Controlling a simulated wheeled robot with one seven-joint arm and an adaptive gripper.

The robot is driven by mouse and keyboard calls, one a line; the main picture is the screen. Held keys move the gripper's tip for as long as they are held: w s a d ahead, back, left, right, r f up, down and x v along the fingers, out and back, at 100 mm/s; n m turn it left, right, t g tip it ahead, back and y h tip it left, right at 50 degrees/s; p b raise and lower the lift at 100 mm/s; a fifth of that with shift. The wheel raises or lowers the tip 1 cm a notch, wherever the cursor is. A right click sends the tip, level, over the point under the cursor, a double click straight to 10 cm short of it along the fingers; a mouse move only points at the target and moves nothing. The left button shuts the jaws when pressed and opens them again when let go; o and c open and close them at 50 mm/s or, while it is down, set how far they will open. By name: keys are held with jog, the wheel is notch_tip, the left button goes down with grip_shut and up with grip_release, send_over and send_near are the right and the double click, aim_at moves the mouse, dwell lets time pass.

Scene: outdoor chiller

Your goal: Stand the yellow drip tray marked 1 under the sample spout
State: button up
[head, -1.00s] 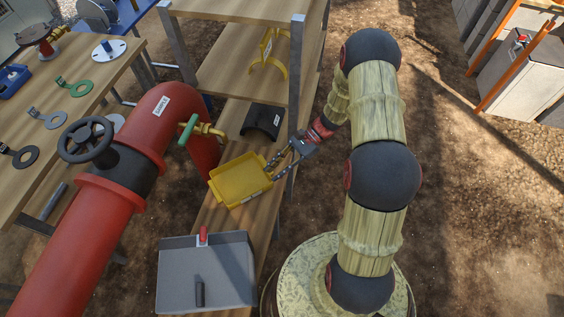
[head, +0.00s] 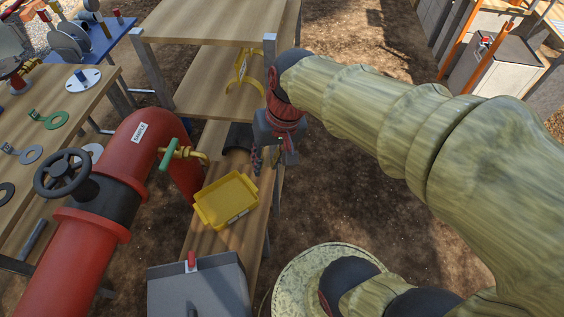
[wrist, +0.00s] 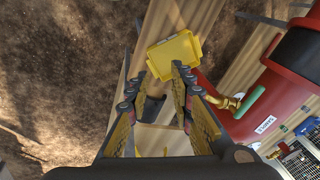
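The yellow drip tray (head: 226,201) lies flat and open side up on the lower wooden board; no number is readable on it. The brass sample spout (head: 201,156) with a green handle (head: 168,155) sticks out from the red pipe. In the head view the tray is just below and right of the spout; I cannot tell whether it is directly beneath. My gripper (head: 272,158) is apart from the tray, up and to its right. In the wrist view my gripper (wrist: 158,74) has its fingers spread and empty, with the tray (wrist: 173,55) beyond them.
A dark curved piece (head: 238,138) lies behind the tray. A yellow bracket (head: 244,75) stands on the shelf further back. A grey box (head: 200,290) with a red lock is in front. The red pipe (head: 140,130) blocks the left side; bare ground is at right.

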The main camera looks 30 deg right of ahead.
jog(key=s+r+n+t+h, duration=0.1)
jog(key=s+r+n+t, duration=0.2)
jog(key=s+r, duration=0.2)
jog(key=shift+s+d+r+h, duration=0.15)
jog(key=shift+s+d+h, duration=0.2)
jog(key=shift+d+h, duration=0.1)
dwell(1.0)
